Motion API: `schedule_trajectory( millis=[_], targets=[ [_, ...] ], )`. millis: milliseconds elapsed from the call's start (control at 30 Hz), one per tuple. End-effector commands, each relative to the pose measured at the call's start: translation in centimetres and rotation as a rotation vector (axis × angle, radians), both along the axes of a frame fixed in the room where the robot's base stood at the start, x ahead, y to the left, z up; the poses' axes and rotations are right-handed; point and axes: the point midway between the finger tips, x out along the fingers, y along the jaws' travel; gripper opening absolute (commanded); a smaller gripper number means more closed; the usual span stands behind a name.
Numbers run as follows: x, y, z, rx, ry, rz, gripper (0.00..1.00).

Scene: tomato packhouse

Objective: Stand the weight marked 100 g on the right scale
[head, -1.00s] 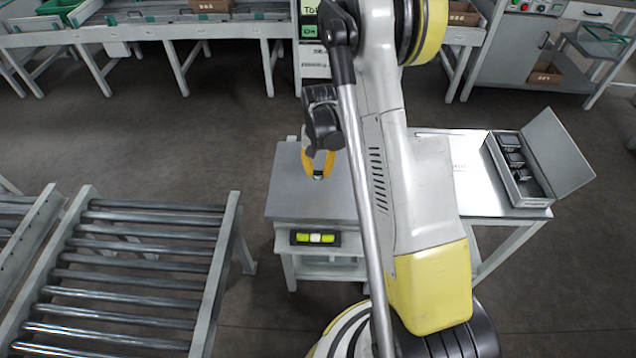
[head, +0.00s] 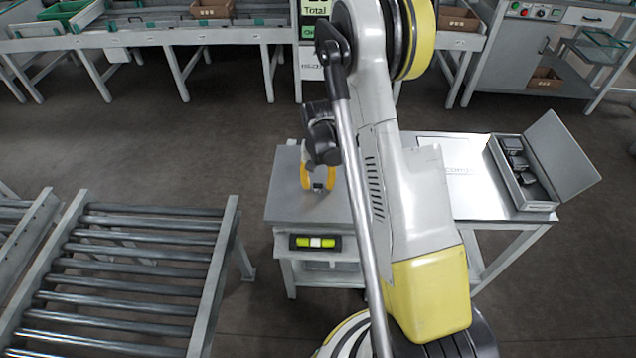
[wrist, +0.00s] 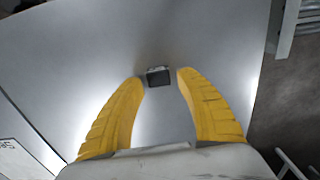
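A small dark block-shaped weight (head: 318,186) stands on the grey plate of a scale (head: 284,206) with a lime-green display (head: 315,241) on its front. In the wrist view the weight (wrist: 158,76) sits upright between the tips of my yellow fingers. Its mark cannot be read. My gripper (head: 317,184) is open around the weight, low over the plate; the wrist view (wrist: 161,79) shows narrow gaps on both sides. My arm hides the plate's right part; no second scale can be made out.
An open grey case (head: 520,190) with several dark weights stands on the metal table (head: 480,195) at right, its lid raised. A roller conveyor (head: 140,260) lies at left. Benches with brown boxes (head: 211,8) stand at the back.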

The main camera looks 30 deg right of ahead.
Motion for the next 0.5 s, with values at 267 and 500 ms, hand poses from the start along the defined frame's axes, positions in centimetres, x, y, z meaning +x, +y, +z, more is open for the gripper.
schedule_trajectory(
  millis=[267,500],
  targets=[
    [0.0,0.0,2.5,0.0,0.0,0.0,0.42],
    [0.0,0.0,8.1,0.0,0.0,0.0,0.42]
  ],
)
